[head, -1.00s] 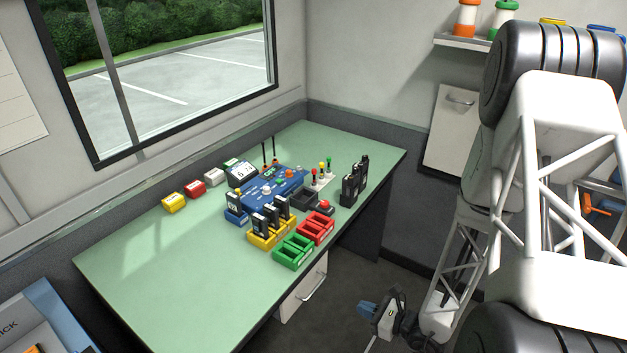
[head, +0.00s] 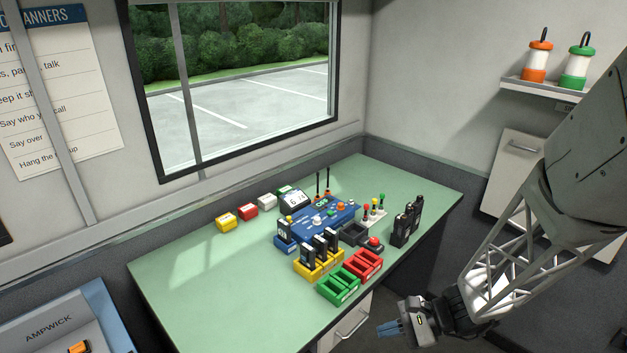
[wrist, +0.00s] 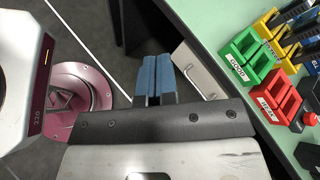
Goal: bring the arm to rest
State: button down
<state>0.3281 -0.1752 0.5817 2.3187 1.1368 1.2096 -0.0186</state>
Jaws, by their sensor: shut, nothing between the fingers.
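My gripper (head: 390,329) is in the head view at the lower right, in front of the green desk (head: 190,310) and apart from it. Its blue fingers are together with nothing between them, and point left. In the wrist view the blue fingers (wrist: 158,80) lie side by side over the dark floor, left of the desk's white drawer (wrist: 195,68). My arm comes down from the right edge of the head view.
Near the desk's front edge are a green tray (head: 338,287), a red tray (head: 363,264) and a yellow tray (head: 318,264) holding black radios. A blue console (head: 325,222) stands behind them. More black radios (head: 407,222) stand at the right. The desk's left part is clear.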

jog(key=s+r+n+h, duration=0.3)
jog(key=r+n+h, duration=0.1)
jog(key=r, duration=0.3)
jog(key=s+d+r+n+t+h, duration=0.1)
jog(key=s+r+n+h, duration=0.3)
jog(key=r, duration=0.4)
jog(key=s+d+r+n+h, duration=0.1)
jog(key=s+r+n+h, duration=0.3)
jog(key=r, duration=0.4)
jog(key=shift+d+n+t, duration=0.2)
jog(key=shift+n+t, duration=0.2)
jog(key=shift+n, duration=0.4)
jog(key=shift+f, duration=0.1)
